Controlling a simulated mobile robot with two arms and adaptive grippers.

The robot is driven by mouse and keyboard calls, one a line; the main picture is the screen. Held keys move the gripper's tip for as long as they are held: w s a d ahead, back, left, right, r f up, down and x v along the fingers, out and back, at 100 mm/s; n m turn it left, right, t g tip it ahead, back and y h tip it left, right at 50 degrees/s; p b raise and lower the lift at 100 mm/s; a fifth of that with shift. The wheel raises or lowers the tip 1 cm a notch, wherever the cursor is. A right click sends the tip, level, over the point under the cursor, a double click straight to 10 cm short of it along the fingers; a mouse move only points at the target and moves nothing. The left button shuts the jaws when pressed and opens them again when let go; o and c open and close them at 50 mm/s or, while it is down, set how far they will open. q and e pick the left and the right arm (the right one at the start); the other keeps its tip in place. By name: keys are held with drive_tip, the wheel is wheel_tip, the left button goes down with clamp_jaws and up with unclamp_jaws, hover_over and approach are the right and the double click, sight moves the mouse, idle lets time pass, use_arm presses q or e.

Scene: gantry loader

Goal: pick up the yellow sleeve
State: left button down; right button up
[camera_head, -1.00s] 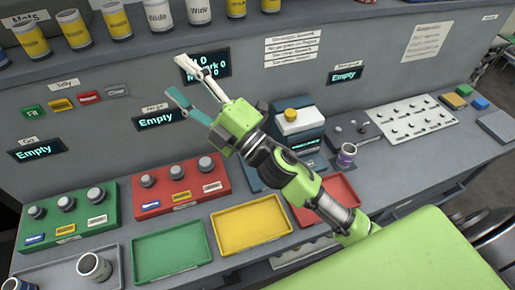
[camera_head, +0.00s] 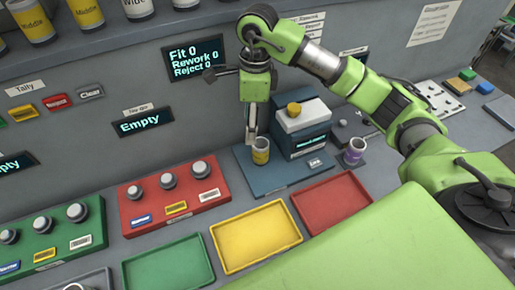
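A small yellow sleeve (camera_head: 261,152) with a pale top stands upright on the blue base plate (camera_head: 258,184) of the bench device. My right arm reaches in from the right, and its gripper (camera_head: 251,138) points down at the sleeve's upper left edge. The fingers are seen nearly edge-on and overlap the sleeve's top, so I cannot tell whether they grip it or how far apart they are. My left gripper is not in view.
A blue-white device (camera_head: 303,128) with a yellow knob stands just right of the sleeve. A purple sleeve (camera_head: 354,152) is farther right. Green (camera_head: 168,258), yellow (camera_head: 255,237) and red (camera_head: 330,203) trays lie in front. Larger labelled cans (camera_head: 85,10) line the shelf above.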

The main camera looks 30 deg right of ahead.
sight(259, 139)
drive_tip(key=shift+h, duration=0.4)
drive_tip(key=f, duration=0.2)
drive_tip(key=d+f+p, duration=0.1)
drive_tip(key=f, duration=0.2)
drive_tip(key=d+f+p, duration=0.1)
drive_tip(key=f, duration=0.1)
drive_tip(key=shift+d+f, duration=0.15)
drive_tip(key=shift+f, duration=0.15)
drive_tip(key=shift+s+f+p, duration=0.15)
drive_tip(key=shift+f+p, duration=0.35)
drive_tip(key=shift+p, duration=0.15)
drive_tip(key=f, duration=0.1)
drive_tip(key=f+p, duration=0.2)
drive_tip(key=shift+s+d+f, duration=0.15)
drive_tip(key=shift+d+f, duration=0.1)
drive_tip(key=shift+d, duration=0.05)
drive_tip(key=shift+f, duration=0.55)
clamp_jaws()
